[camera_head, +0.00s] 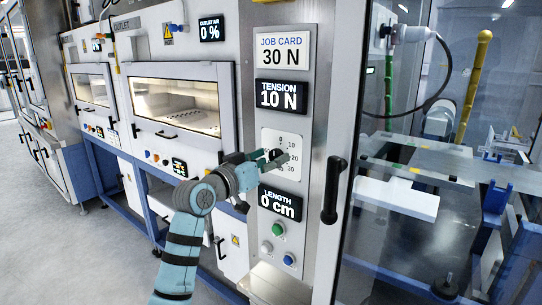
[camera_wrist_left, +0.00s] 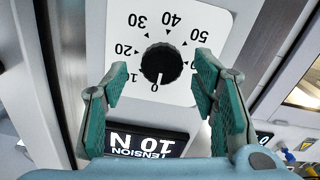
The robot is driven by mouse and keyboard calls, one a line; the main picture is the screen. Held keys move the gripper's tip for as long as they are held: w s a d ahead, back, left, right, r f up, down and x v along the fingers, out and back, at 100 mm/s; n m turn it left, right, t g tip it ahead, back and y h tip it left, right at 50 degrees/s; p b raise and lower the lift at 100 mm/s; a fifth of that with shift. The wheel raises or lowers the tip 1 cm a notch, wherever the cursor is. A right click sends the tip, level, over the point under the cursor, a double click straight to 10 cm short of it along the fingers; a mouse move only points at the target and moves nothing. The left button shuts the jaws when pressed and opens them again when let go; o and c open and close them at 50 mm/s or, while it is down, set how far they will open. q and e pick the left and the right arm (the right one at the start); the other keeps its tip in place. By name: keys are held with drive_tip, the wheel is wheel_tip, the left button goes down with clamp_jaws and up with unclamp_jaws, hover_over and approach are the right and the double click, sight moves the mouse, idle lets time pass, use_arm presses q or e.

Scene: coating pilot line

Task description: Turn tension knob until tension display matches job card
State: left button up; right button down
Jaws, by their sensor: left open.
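The black tension knob (camera_wrist_left: 161,65) sits on a white dial plate with numbers, upside down in the left wrist view. Its white mark points near the 0. In the head view the knob (camera_head: 275,154) is partly hidden by my left gripper (camera_head: 268,160). The tension display (camera_head: 282,95) reads 10 N and also shows inverted in the left wrist view (camera_wrist_left: 146,144). The job card (camera_head: 281,49) reads 30 N. My left gripper is open, with its green fingers (camera_wrist_left: 158,84) on either side of the knob and apart from it. My right gripper is not in view.
A black door handle (camera_head: 333,190) stands out to the right. A drying oven with a window (camera_head: 176,104) is at left.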

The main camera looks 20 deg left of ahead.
use_arm(q)
drive_tip(key=shift+w, duration=0.2)
drive_tip(key=shift+c, duration=0.4)
drive_tip(key=c, duration=1.1)
